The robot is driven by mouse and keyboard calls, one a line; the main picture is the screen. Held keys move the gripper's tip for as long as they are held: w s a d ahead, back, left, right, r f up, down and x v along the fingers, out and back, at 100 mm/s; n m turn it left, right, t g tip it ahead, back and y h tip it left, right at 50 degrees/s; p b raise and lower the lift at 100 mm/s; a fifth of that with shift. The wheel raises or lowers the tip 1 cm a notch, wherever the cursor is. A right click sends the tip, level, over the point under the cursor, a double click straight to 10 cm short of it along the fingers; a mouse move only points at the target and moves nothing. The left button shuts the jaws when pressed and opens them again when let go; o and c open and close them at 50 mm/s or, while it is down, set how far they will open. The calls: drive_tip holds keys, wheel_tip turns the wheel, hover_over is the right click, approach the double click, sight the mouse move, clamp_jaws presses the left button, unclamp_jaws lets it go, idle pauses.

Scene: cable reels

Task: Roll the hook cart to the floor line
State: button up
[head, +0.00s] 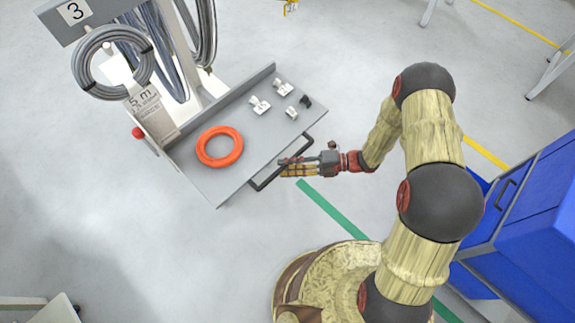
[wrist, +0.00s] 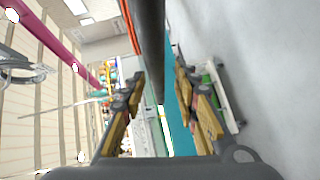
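The hook cart (head: 185,143) stands on the floor at upper left, a grey tray with a post carrying coiled cables and a "3" sign. A black bar handle (head: 262,184) runs along the tray edge nearest my arm. My gripper (head: 284,168) is at this handle, its fingers reaching over it. In the wrist view, the dark bar (wrist: 152,50) lies between my two spread fingers (wrist: 160,78), with gaps visible on both sides. A green floor line (head: 336,211) runs diagonally beside the cart, partly hidden by my base and arm.
On the tray are an orange cable ring (head: 220,130) and several small fittings (head: 260,104). A blue cabinet (head: 530,210) stands at right. Yellow lines (head: 485,152) mark the floor behind my arm. Open floor lies left of and below the cart.

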drive_tip(key=shift+w+d, duration=0.1)
drive_tip(key=w+d+r, duration=0.1)
drive_tip(key=d, duration=1)
drive_tip(key=shift+d+r, duration=0.35)
drive_tip(key=shift+d, duration=0.05)
